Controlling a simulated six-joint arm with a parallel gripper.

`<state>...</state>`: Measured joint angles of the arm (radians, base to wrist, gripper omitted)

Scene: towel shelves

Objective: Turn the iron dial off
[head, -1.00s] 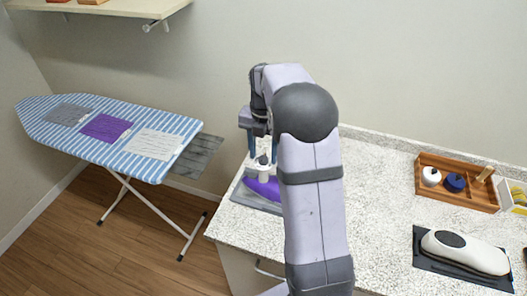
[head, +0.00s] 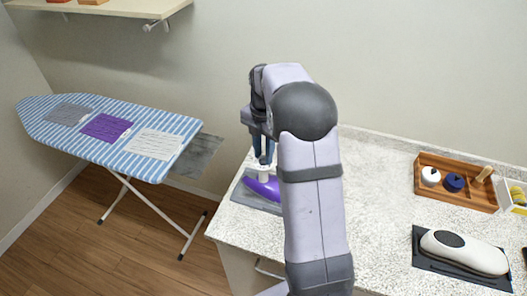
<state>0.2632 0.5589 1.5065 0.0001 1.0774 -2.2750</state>
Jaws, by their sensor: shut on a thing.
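The iron (head: 262,187) is purple with a white upper part and rests on a grey mat (head: 249,199) at the left end of the counter. My arm hides its right side. My gripper (head: 263,160) points down over the iron, its blue-grey fingers closed on the white upper part where the dial sits. The dial itself is too small and covered to make out, so its setting cannot be read.
A blue-striped ironing board (head: 150,117) with folded cloths stands at the left. A wooden tray (head: 455,198) with small items and a white device on a dark mat (head: 430,265) are on the right of the counter. The counter's middle right is clear.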

